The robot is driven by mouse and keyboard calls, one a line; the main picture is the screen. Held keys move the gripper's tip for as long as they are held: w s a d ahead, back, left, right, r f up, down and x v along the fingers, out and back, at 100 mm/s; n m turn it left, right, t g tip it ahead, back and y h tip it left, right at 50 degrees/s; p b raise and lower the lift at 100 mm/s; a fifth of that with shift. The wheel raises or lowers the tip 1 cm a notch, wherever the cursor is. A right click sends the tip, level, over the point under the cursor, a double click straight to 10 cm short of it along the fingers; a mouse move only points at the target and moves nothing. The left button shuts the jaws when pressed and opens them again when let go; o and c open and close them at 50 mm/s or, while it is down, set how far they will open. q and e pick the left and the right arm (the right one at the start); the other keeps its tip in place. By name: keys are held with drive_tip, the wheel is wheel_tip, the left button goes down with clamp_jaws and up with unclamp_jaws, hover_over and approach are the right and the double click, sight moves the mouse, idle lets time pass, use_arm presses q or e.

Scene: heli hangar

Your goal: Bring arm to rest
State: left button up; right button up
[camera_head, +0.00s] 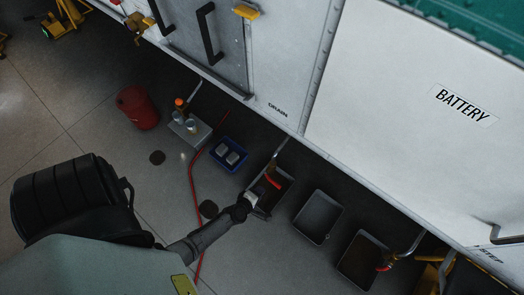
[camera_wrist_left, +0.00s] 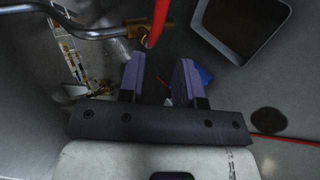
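My left arm reaches from the lower left in the head view, and its gripper (camera_head: 257,194) is low beside the helicopter, over the edge of a dark drip tray (camera_head: 284,196). In the left wrist view the two purple fingers of the gripper (camera_wrist_left: 160,80) stand apart with nothing seen held between them. Just beyond them is a metal drain pipe (camera_wrist_left: 90,30) with a brass fitting and a red handle (camera_wrist_left: 158,20). The red handle also shows by the gripper in the head view (camera_head: 272,181). Whether the fingers touch it cannot be told. My right gripper is not in view.
The white helicopter side (camera_head: 400,120) runs along the upper right. Two more trays (camera_head: 318,218) (camera_head: 363,262) lie to the right. A blue bin (camera_head: 229,155), a grey box with containers (camera_head: 190,128), a red bucket (camera_head: 138,108) and a red hose (camera_head: 191,175) are left.

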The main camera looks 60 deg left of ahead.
use_arm(q)
drive_tip(key=shift+s+r, duration=0.1)
idle(0.5)
drive_tip(key=d+f+m+g+h, duration=0.1)
drive_tip(key=d+m+g+h, duration=0.1)
drive_tip(key=d+m+h, duration=0.3)
drive_tip(key=d+r+m+g+h, duration=0.3)
drive_tip(key=d+r+m, duration=0.1)
drive_tip(key=r+m, duration=0.4)
drive_tip(key=s+a+r+m+g+y+p, duration=0.1)
drive_tip(key=s+r+m+y+p, duration=0.25)
drive_tip(key=r, duration=0.75)
drive_tip(key=s+a+r+m+p, duration=0.1)
drive_tip(key=s+r+m+p, duration=0.25)
drive_tip(key=r+p, duration=0.6)
drive_tip(key=s+a+r+m+g+y+p, duration=0.1)
drive_tip(key=s+r+m+y+p, duration=0.2)
drive_tip(key=r, duration=1)
wheel_tip(320, 180, up, 36)
drive_tip(key=h+p, duration=0.1)
drive_tip(key=p, duration=3.3)
drive_tip(key=shift+s+f, duration=0.15)
drive_tip(key=shift+s, duration=0.15)
